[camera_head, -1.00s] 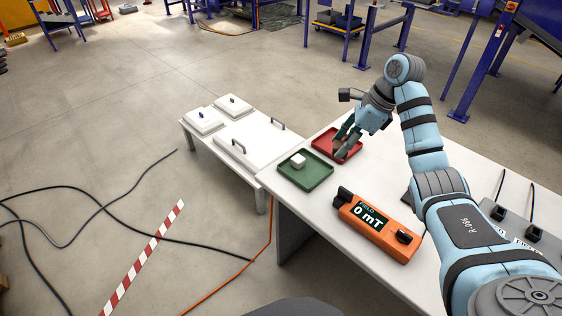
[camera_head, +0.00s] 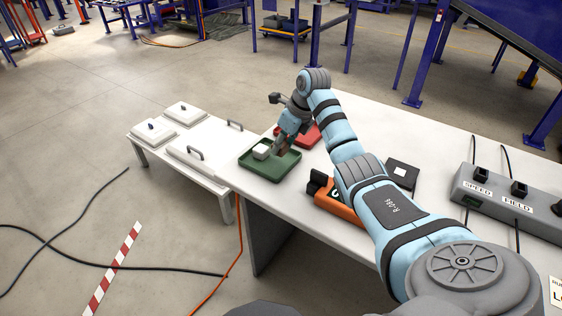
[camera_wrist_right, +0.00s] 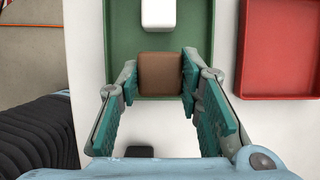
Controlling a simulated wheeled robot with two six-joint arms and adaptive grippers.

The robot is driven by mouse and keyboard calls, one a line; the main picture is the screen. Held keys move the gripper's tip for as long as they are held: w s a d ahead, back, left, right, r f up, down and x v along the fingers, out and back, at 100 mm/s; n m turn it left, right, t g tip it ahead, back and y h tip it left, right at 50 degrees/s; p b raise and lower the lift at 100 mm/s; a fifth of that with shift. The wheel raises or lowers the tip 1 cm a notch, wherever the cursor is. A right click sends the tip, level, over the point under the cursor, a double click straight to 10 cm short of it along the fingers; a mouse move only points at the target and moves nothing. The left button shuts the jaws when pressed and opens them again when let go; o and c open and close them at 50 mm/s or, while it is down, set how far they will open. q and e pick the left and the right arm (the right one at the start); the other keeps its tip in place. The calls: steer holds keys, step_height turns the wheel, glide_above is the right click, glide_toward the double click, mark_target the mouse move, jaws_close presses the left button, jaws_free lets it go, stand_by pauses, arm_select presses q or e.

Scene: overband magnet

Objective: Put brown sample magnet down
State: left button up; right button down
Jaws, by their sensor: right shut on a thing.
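The brown sample magnet (camera_wrist_right: 160,73) is a brown block between the fingers of my right gripper (camera_wrist_right: 160,82) in the right wrist view. The gripper is shut on it. In the head view my right gripper (camera_head: 280,148) is at the green tray (camera_head: 272,176), beside a white block (camera_head: 261,152). The white block also shows in the right wrist view (camera_wrist_right: 158,14), just ahead of the brown magnet and apart from it. The magnet is over the near part of the green tray; I cannot tell whether it touches the tray floor. My left gripper is not in view.
The red tray (camera_head: 312,138) is right of the green tray, partly behind my arm, and looks empty in the wrist view. An orange meter (camera_head: 340,203) is partly hidden by my arm. A grey control box (camera_head: 505,198) stands at the right. White lidded boxes (camera_head: 200,157) are at the left.

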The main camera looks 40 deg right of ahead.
mark_target(281, 155)
step_height(281, 155, down, 4)
steer(key=shift+s+f+b, duration=0.1)
steer(key=shift+f+b, duration=0.1)
steer(key=shift+b, duration=0.35)
steer(key=shift+f, duration=0.2)
steer(key=shift+r, duration=0.1)
steer(key=c, duration=1.1)
jaws_free()
steer(key=shift+r, duration=0.1)
arm_select(q)
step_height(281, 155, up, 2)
steer(key=p, duration=0.3)
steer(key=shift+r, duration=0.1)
arm_select(e)
steer(key=v, duration=1.2)
